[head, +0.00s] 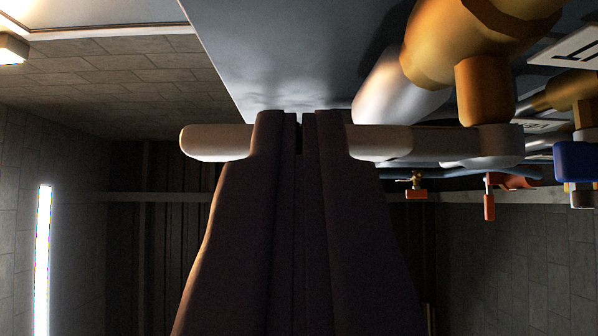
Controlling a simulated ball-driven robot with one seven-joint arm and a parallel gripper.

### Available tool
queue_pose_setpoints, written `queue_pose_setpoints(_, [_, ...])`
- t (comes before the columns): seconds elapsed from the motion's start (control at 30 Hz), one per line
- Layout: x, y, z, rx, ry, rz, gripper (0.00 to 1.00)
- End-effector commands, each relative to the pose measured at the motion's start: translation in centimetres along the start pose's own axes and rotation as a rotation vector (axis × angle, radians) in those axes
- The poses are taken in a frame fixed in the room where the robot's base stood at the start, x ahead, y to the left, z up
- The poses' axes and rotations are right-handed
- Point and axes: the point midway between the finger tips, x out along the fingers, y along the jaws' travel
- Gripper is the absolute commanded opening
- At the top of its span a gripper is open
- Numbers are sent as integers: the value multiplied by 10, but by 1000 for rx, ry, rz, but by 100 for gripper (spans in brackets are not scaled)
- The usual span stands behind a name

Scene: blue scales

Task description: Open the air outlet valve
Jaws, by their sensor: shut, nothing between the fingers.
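A pale lever handle (215,142) runs level across the picture and passes behind my fingers. Its rounded free end sticks out to the left, and its other end joins a hub (495,145) below a brass valve body (463,45) at upper right. My gripper (300,118) is dark and points up at the middle, in front of the lever. Its fingers are shut with nothing between them and hide the lever's middle. I cannot tell whether they touch it. A label plate (568,48) is cut off at the right, so I cannot read which valve this is.
A pale pipe (395,90) runs from the brass body along a grey-blue panel (290,50). Small red-handled valves (489,205) and a blue handle (575,160) are at right. Room is open at lower left, with a lit strip (43,260) on the wall.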

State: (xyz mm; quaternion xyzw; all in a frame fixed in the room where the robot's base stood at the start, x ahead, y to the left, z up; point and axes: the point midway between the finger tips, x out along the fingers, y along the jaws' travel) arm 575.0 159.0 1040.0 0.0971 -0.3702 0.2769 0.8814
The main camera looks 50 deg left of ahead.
Motion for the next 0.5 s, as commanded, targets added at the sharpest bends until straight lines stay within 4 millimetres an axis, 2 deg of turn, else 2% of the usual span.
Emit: queue_pose_setpoints(0.5, [6, -4, 6, -65, 0, 64, 0])
